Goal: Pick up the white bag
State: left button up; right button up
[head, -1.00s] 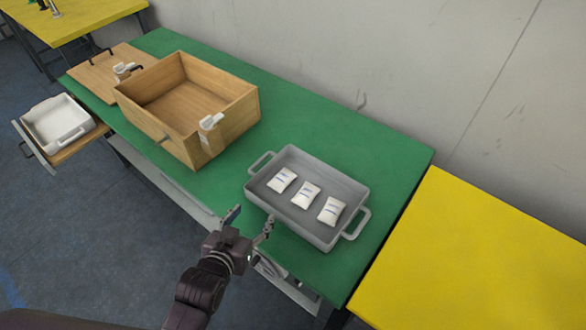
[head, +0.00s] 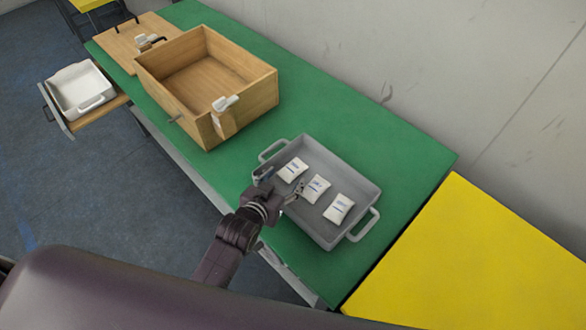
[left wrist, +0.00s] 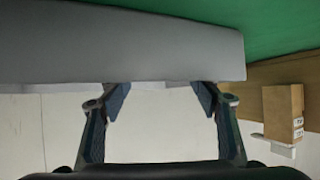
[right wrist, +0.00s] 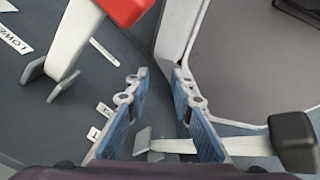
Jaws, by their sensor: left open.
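Three white bags with dark blue print lie in a row in a grey tray (head: 327,239) on the green table: a left bag (head: 292,170), a middle bag (head: 316,188) and a right bag (head: 339,208). My left gripper (head: 281,182) is open and empty over the tray's near-left rim, beside the left and middle bags. In the left wrist view, the grey tray wall (left wrist: 120,45) fills the top, with the open fingers (left wrist: 160,95) below it. A thin white strip shows under the wall's edge. My right gripper (right wrist: 160,75) is open and empty, outside the head view.
A white dish (head: 82,90) sits farther left. A yellow table (head: 480,265) is at right. A red-topped grey part (right wrist: 123,10) is near my right gripper.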

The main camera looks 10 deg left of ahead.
aim_at(290, 172)
pick_arm(q)
jog(key=shift+x, duration=2.6)
jog(key=shift+a, duration=0.1)
jog(key=c, duration=1.2)
jog(key=shift+c, duration=0.2)
